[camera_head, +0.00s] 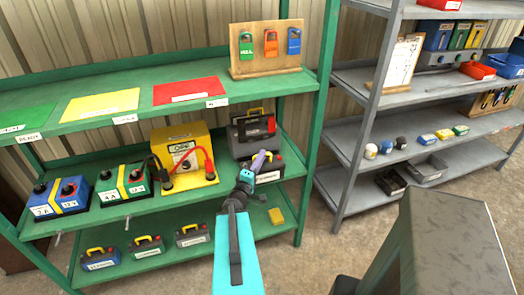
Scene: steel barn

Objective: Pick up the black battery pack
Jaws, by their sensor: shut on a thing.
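A black battery pack (274,168) with a white label and a red cap on top is at the right end of the green rack's middle shelf. My gripper (259,165) is at its top, in front of it, and shut on it. A purple piece shows at the jaws; I cannot tell whether it is the pack's handle or part of the gripper. The gripper hides the pack's left and upper part. I cannot tell whether the pack is clear of the shelf.
A yellow charger (181,150) with red and black leads is to the left. Several packs with yellow handles sit on the lower shelf (165,262). The green top shelf (126,82) is overhead, and a rack post (311,150) is to the right.

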